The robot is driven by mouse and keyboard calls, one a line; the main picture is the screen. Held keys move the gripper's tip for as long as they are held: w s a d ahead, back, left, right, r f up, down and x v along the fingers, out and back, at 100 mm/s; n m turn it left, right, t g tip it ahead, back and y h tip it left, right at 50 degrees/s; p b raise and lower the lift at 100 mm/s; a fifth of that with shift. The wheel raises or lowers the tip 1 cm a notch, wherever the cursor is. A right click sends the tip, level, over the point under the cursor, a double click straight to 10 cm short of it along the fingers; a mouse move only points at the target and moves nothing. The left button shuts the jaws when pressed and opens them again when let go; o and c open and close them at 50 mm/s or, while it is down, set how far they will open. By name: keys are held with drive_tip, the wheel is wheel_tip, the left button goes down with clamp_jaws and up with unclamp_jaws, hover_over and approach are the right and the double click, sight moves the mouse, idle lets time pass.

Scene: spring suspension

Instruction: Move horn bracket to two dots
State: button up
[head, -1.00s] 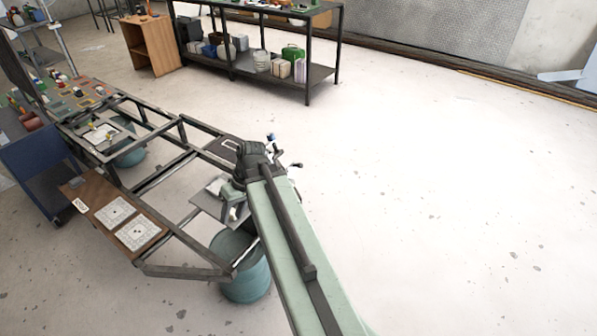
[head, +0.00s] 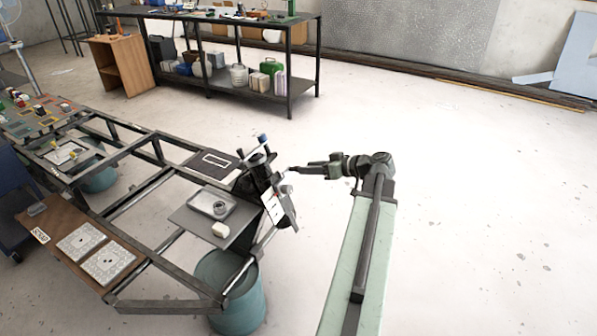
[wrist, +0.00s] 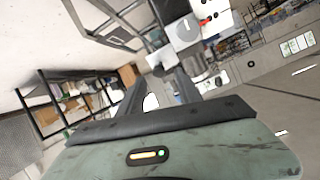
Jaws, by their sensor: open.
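I cannot pick out the horn bracket for certain. A white panel with dark dots (head: 274,206) is on the upright dark fixture (head: 258,172) at the frame's right end. White plates with dots (wrist: 220,18) and a red part also show in the wrist view. Two white sheets with small dark marks (head: 82,241) (head: 107,262) lie on a brown board; the marks are too small to count. My gripper (head: 290,169) is to the right of the fixture, pointing left at it. In the wrist view my gripper (wrist: 158,82) has its fingers apart with nothing between them.
A grey metal tray (head: 212,203) holding a round dark part and a pale block (head: 220,229) sit on the grey plate left of the fixture. A teal drum (head: 232,290) stands below. A shelf bench (head: 290,75) is behind. The floor at right is clear.

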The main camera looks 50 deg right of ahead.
sight(288, 180)
drive_tip(key=b+x, duration=0.1)
drive_tip(key=x, duration=0.4)
drive_tip(key=shift+f, duration=0.1)
clamp_jaws()
idle(1.2)
